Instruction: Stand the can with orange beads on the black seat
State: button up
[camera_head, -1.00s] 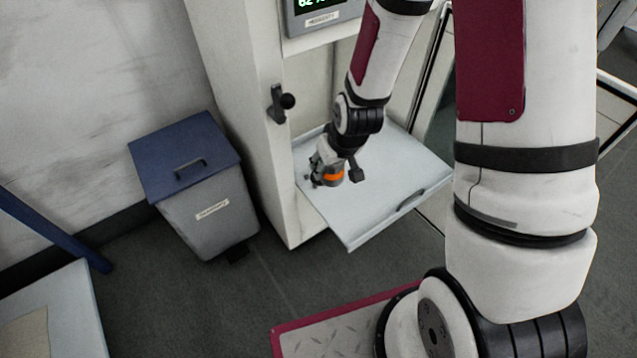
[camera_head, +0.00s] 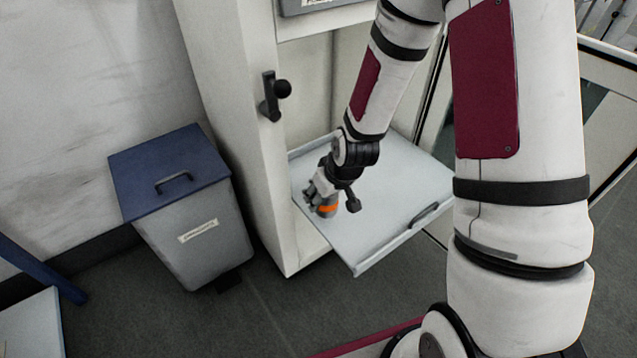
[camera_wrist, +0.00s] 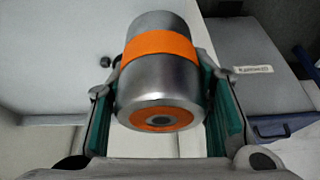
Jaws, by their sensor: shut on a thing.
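The can (camera_head: 328,209) is grey metal with an orange band. My gripper (camera_head: 318,196) is shut on it, over the left part of a pale pull-out shelf. In the wrist view the can (camera_wrist: 158,82) sits between the two green-padded fingers, its end with an orange ring facing the camera. I cannot tell whether the can touches the shelf or hangs just above it. No black seat can be made out in either view; my arm hides part of the shelf.
The pale shelf (camera_head: 395,222) sticks out of a white cabinet (camera_head: 235,110) with a black knob handle (camera_head: 275,93) on its post. A grey bin (camera_head: 200,240) with a blue lid stands at left. Dark floor lies in front. The shelf's right part looks clear.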

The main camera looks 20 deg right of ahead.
jog(key=w, duration=0.3)
jog(key=w+d+b, duration=0.1)
jog(key=w, duration=0.2)
jog(key=w+f+b, duration=0.1)
jog(key=w, duration=0.3)
jog(key=shift+d, duration=0.4)
jog(key=shift+f+b, duration=0.7)
jog(key=shift+f, duration=1.05)
jog(key=shift+f, duration=0.1)
jog(key=o, duration=1.3)
